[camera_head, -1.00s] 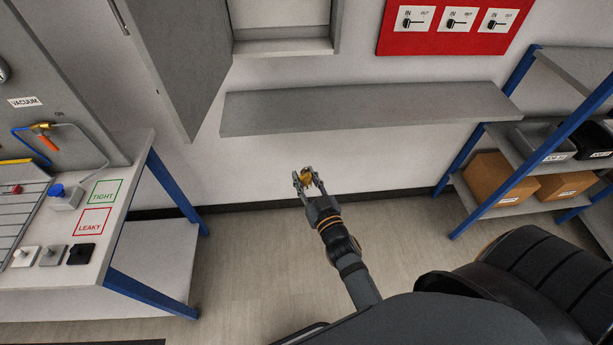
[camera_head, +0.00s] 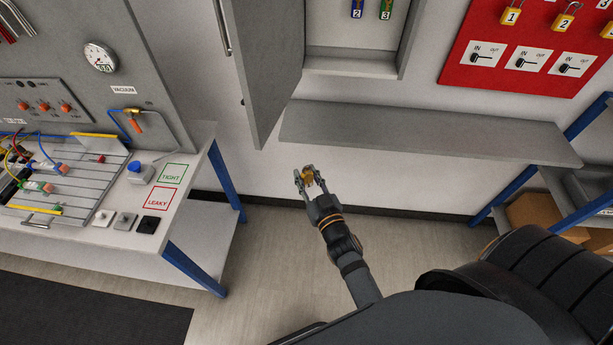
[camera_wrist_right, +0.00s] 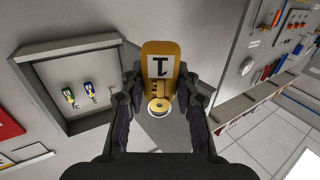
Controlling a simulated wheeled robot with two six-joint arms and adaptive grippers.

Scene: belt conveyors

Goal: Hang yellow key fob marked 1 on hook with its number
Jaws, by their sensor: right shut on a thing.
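My right gripper (camera_head: 311,181) is shut on the yellow key fob (camera_head: 308,175), in front of the wall below a grey shelf. In the right wrist view the fob (camera_wrist_right: 160,68) shows a white label with a 1 and a ring at its lower end, between the fingers of my right gripper (camera_wrist_right: 160,105). An open grey wall cabinet (camera_head: 352,66) stands above. Inside it hang a blue fob marked 2 (camera_head: 357,8) and a green fob marked 3 (camera_head: 386,9). A bare hook (camera_wrist_right: 113,91) seems to show beside them in the wrist view. My left gripper is not in view.
The cabinet door (camera_head: 262,60) stands open on the left. A grey shelf (camera_head: 425,133) juts out below the cabinet. A red board (camera_head: 525,50) with yellow padlocks is at the right. A workbench (camera_head: 185,190) is at the left.

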